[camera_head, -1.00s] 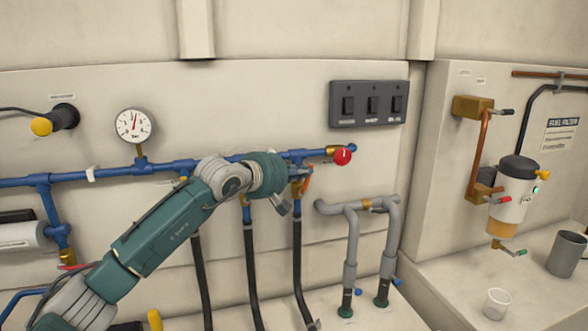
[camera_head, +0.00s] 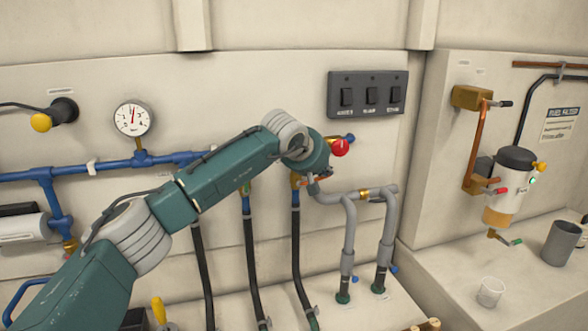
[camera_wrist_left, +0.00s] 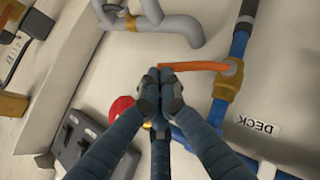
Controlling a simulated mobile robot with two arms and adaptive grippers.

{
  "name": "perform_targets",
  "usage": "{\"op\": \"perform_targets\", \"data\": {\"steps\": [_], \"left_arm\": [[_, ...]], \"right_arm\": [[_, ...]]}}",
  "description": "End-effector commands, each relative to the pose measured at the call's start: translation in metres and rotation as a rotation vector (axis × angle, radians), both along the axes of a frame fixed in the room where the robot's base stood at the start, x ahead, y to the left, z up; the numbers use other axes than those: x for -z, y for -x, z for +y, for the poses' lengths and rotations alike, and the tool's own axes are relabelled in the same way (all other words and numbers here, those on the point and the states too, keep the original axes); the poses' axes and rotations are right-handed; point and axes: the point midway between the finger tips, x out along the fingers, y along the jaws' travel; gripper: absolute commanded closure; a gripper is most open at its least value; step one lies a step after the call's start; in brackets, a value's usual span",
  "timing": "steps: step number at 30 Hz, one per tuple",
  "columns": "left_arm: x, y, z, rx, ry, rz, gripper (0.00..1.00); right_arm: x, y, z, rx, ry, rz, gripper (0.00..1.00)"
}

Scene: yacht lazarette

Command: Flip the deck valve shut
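The deck valve is a brass body (camera_wrist_left: 228,80) on a blue pipe, beside a label reading DECK (camera_wrist_left: 256,124). Its orange lever (camera_wrist_left: 195,66) sticks out sideways, roughly crosswise to the pipe, in the left wrist view. My right gripper is not in view.
A red knob (camera_head: 340,147) sits close beside my left wrist. Grey pipes (camera_head: 349,215) stand just right of it, and black hoses (camera_head: 252,270) hang below. A switch panel (camera_head: 368,95) is above right. A fuel filter (camera_head: 510,190) and cups stand farther right.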

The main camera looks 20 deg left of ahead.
Motion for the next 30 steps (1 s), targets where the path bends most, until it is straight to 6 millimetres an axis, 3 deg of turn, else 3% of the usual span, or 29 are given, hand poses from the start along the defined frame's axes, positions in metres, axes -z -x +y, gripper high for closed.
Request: {"op": "perform_targets", "data": {"steps": [30], "left_arm": [[0.002,0.009,0.012,0.001,0.003,-0.004,1.00]], "right_arm": [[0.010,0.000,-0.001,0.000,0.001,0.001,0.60]]}}
